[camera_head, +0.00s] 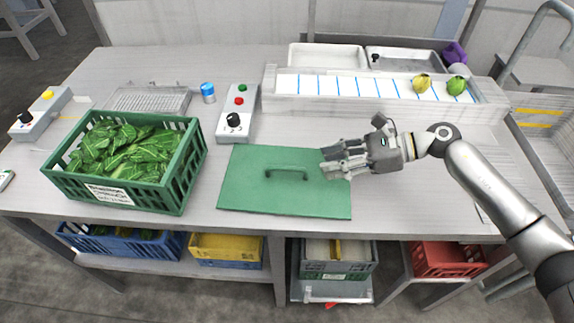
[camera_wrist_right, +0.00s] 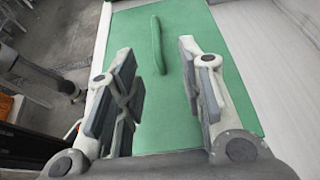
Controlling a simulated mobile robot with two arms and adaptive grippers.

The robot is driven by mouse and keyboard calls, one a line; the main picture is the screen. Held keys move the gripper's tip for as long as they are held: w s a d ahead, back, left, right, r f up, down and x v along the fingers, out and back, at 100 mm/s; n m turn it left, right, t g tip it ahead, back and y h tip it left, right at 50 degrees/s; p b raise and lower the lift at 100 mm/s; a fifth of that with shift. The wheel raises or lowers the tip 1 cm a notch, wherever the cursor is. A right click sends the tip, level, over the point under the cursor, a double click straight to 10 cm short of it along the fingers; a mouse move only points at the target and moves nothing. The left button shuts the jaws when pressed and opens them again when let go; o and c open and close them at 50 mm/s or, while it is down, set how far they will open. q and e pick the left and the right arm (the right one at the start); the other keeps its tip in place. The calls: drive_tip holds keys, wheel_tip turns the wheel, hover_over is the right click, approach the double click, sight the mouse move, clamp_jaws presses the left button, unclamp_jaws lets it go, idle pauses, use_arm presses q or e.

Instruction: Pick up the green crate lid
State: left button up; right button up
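The green crate lid (camera_head: 250,190) lies flat on the table in the middle of the head view, with a dark green raised handle (camera_head: 287,172) at its centre. My right gripper (camera_head: 326,162) is open and empty over the lid's right part, to the right of the handle. In the right wrist view the lid (camera_wrist_right: 205,30) fills the middle, and its handle (camera_wrist_right: 158,45) stands ahead between the two open fingers (camera_wrist_right: 155,95), apart from them. The green crate (camera_head: 180,190) full of leafy greens stands left of the lid. My left gripper is not in view.
A control box (camera_head: 238,105) with buttons and a knob stands behind the lid. A blue-capped cup (camera_head: 208,93) and a wire rack (camera_head: 148,99) are near it. A white conveyor (camera_head: 340,97) with two pieces of produce runs along the back. The table right of the lid is clear.

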sight(292, 168)
drive_tip(key=x, duration=0.3)
drive_tip(key=p+x, duration=0.1)
drive_tip(key=shift+s+a+r, duration=0.2)
drive_tip(key=shift+s+a, duration=0.2)
drive_tip(key=shift+w+a+f, duration=0.1)
drive_tip(key=shift+a, duration=0.1)
drive_tip(key=p+x, duration=0.2)
drive_tip(key=x, duration=0.2)
drive_tip(key=shift+w+a, duration=0.15)
drive_tip(key=shift+a+p, duration=0.25)
drive_tip(key=shift+p, duration=0.05)
drive_tip(key=shift+f, duration=0.1)
drive_tip(key=c, duration=0.5)
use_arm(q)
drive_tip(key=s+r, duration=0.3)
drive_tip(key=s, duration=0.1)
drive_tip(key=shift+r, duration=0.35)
use_arm(e)
clamp_jaws()
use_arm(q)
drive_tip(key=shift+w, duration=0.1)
